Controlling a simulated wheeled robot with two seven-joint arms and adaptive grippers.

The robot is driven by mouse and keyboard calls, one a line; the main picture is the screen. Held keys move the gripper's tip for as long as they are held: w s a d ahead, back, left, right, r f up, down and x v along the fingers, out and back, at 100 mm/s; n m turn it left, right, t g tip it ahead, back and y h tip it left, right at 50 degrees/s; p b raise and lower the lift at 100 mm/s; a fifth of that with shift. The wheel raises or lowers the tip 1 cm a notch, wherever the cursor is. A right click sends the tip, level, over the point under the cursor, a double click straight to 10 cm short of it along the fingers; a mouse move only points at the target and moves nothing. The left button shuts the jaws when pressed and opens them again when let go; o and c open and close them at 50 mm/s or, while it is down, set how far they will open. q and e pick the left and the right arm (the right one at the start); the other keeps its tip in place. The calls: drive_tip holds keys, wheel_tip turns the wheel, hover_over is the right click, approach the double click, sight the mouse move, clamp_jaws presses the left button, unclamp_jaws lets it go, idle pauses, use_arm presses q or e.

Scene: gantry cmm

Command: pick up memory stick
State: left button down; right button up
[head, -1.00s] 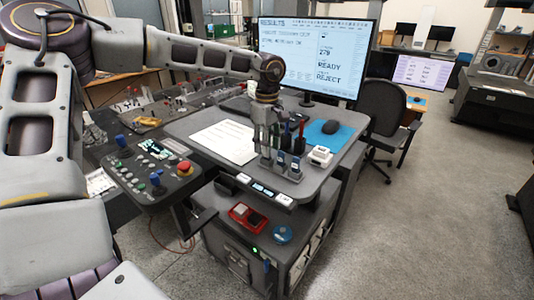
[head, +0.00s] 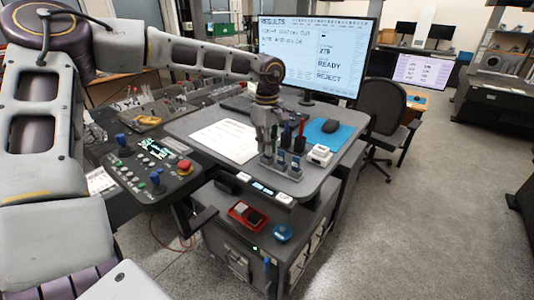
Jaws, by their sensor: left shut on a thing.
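My left gripper (head: 266,143) reaches down over the grey desk, with its fingers at the left end of a small grey rack (head: 281,168). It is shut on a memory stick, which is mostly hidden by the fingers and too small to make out. Several dark upright items, one with a red part (head: 301,131), stand in or just behind the rack, to the right of the fingers. My right gripper is not in view.
A white paper sheet (head: 224,140) lies left of the gripper. A white device (head: 320,155) and a dark mouse (head: 330,126) on a blue mat (head: 318,136) are to the right. The monitor (head: 310,55) stands behind. A control panel (head: 150,170) is front left.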

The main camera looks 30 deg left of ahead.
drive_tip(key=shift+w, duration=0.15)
use_arm(q)
drive_tip(key=shift+r, duration=0.85)
wheel_tip(320, 180, up, 7)
drive_tip(key=shift+f+b, duration=0.1)
drive_tip(key=shift+b, duration=0.25)
drive_tip(key=shift+r, duration=0.75)
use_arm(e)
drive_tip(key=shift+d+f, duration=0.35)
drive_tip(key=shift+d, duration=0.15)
